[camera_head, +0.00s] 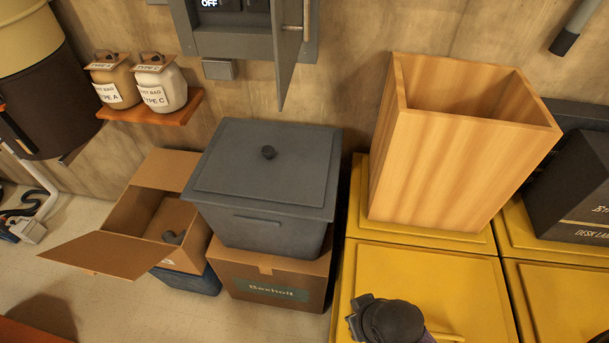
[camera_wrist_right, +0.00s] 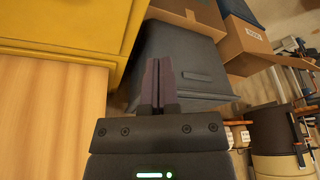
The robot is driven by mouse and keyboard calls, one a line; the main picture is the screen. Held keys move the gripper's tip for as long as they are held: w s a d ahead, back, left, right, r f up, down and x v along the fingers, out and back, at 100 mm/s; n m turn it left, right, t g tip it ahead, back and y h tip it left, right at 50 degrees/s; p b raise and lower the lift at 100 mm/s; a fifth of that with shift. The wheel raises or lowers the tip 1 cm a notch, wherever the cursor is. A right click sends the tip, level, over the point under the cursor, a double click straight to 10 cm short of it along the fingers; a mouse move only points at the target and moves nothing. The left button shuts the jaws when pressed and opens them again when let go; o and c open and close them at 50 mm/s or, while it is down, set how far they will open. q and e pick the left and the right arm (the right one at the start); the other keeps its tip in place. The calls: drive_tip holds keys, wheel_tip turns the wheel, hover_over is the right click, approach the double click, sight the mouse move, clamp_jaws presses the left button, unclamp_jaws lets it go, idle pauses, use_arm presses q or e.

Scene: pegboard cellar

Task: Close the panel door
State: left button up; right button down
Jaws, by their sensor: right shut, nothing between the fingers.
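The grey wall panel (camera_head: 240,46) is at the top of the head view, cut off by the frame edge. Its grey door (camera_head: 286,55) stands open, swung out from the wall and seen nearly edge-on. A pale bar handle (camera_head: 306,18) shows on the door's right side. My right gripper (camera_wrist_right: 159,62) shows in the wrist view, its two dark fingers together and empty, with the grey bin behind them. The door is not visible in the wrist view, so I cannot tell the gripper's distance from it. My left gripper is not in view.
Below the panel, a lidded grey bin (camera_head: 260,170) stands on a cardboard box (camera_head: 270,275). A tall wooden box (camera_head: 440,150) stands on yellow cabinets (camera_head: 430,275) at right. Two jars sit on a small shelf (camera_head: 155,115) at left. A dark rounded object (camera_head: 392,320) shows at the bottom.

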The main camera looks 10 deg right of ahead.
drive_tip(key=w+r+t+y+p, duration=0.1)
drive_tip(key=w+r+t, duration=0.15)
drive_tip(key=r, duration=0.45)
drive_tip(key=m+t+y, duration=0.6)
drive_tip(key=m+t, duration=0.5)
drive_tip(key=m, duration=0.4)
approach(284, 76)
drive_tip(key=s+d, duration=0.4)
drive_tip(key=d, duration=0.2)
drive_tip(key=shift+n+g, duration=0.25)
drive_tip(key=shift+n, duration=0.05)
drive_tip(key=x, duration=0.4)
drive_tip(key=a+p+x, duration=0.1)
drive_tip(key=x, duration=0.3)
drive_tip(key=s+a+x, duration=0.1)
drive_tip(key=x, duration=0.3)
drive_tip(key=shift+a+r, duration=0.25)
drive_tip(key=shift+r, duration=0.05)
drive_tip(key=shift+a+f+p, duration=0.1)
drive_tip(key=shift+a+p, duration=0.25)
drive_tip(key=shift+a, duration=0.15)
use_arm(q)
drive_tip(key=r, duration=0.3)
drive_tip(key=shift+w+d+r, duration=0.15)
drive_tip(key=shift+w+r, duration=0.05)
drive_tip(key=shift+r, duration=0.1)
use_arm(e)
drive_tip(key=shift+w, duration=0.1)
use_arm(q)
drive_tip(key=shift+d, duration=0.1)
